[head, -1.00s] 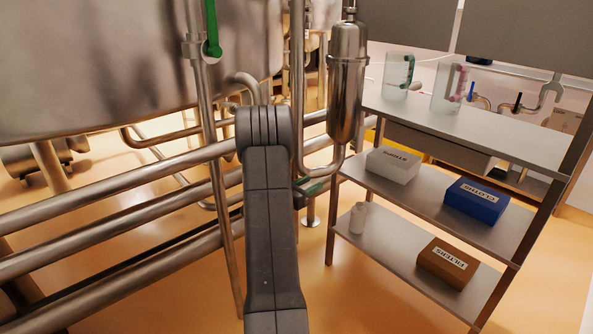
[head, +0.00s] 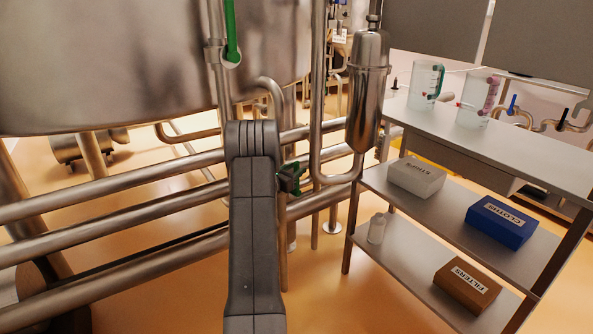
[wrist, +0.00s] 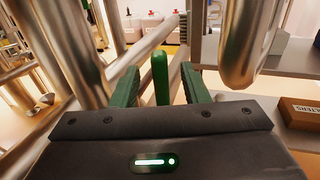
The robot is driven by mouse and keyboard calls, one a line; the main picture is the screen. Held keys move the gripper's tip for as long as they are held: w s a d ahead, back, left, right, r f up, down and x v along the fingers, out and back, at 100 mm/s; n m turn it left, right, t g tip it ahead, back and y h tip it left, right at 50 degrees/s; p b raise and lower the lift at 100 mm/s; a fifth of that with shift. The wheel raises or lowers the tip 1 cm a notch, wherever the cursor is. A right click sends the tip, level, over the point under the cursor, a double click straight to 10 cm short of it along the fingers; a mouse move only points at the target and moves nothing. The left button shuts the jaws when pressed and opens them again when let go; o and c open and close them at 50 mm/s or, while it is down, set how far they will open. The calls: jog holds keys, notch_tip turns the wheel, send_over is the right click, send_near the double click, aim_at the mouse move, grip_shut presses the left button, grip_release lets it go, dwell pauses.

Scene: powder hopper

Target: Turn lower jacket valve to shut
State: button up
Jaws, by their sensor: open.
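A green valve lever (wrist: 160,78) stands upright in the wrist view, between the two green fingers of my gripper (wrist: 160,70). The fingers are open, one on each side of the lever, with a visible gap at least on the left. I cannot tell whether either finger touches it. In the head view my gripper (head: 290,178) shows as a small green and dark part just right of my arm, by the pipes. The lever cannot be told apart there, and my arm hides the pipe behind. Another green lever (head: 231,32) hangs on the upright pipe higher up.
A steel tank (head: 110,60) fills the upper left, with thick pipes (head: 120,212) below. A steel canister (head: 367,85) hangs close right of my gripper. A shelf rack (head: 470,125) with jugs and boxes stands at the right. Floor between pipes and rack is open.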

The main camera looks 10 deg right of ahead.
jog(key=shift+w+d, duration=0.4)
jog(key=shift+d, duration=0.15)
grip_shut()
